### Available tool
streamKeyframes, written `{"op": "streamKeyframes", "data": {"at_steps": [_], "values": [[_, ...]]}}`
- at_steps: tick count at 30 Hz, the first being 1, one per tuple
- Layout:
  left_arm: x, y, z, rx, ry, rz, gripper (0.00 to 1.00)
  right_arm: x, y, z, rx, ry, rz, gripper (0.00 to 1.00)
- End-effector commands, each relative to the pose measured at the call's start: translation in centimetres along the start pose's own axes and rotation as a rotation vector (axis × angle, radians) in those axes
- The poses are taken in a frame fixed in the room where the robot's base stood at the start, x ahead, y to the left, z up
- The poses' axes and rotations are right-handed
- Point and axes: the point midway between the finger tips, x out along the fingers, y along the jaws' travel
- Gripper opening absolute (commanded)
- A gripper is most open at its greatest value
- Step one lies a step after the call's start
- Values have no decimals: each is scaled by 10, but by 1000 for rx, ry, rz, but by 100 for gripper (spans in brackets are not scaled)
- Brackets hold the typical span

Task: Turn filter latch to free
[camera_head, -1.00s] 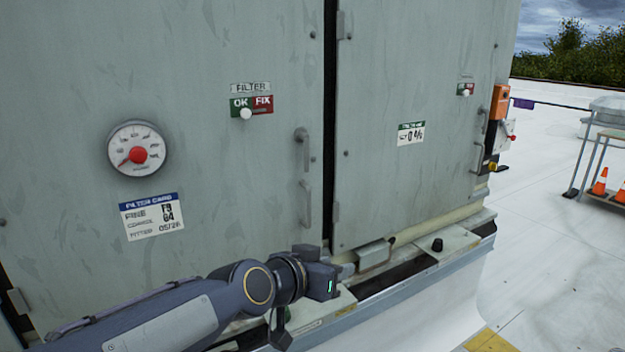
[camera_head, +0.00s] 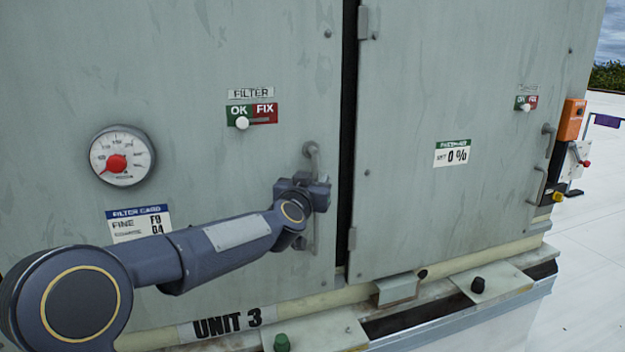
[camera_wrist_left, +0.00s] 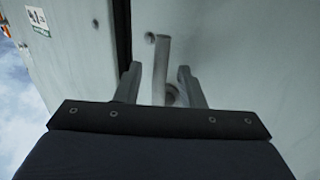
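The filter door's grey latch (camera_head: 312,152) shows its upper end above my left gripper in the head view. My left gripper (camera_head: 318,188) is at the door, in front of this hardware. In the left wrist view my left gripper (camera_wrist_left: 158,70) is open, with a pale grey bar (camera_wrist_left: 161,62) between its two fingers. Gaps show on both sides of the bar, so it is not clamped. I cannot tell for sure whether this bar is the latch or the handle beside it. My right gripper is not in view.
A FILTER OK/FIX slider (camera_head: 242,122) with its white knob at OK and a round gauge (camera_head: 122,156) sit on this door. A dark door gap (camera_head: 348,140) runs right of the gripper. Green knob (camera_head: 282,343) and ledge (camera_head: 330,328) lie below.

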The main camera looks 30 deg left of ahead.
Motion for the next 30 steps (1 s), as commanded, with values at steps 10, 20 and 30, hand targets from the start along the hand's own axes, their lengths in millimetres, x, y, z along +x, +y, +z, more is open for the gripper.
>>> {"op": "streamKeyframes", "data": {"at_steps": [10,20,30], "values": [[1,0,0,0,0,0,23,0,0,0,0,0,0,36],[1,0,0,0,0,0,0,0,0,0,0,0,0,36],[0,-4,-5,31,-22,0,0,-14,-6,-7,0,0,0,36]]}}
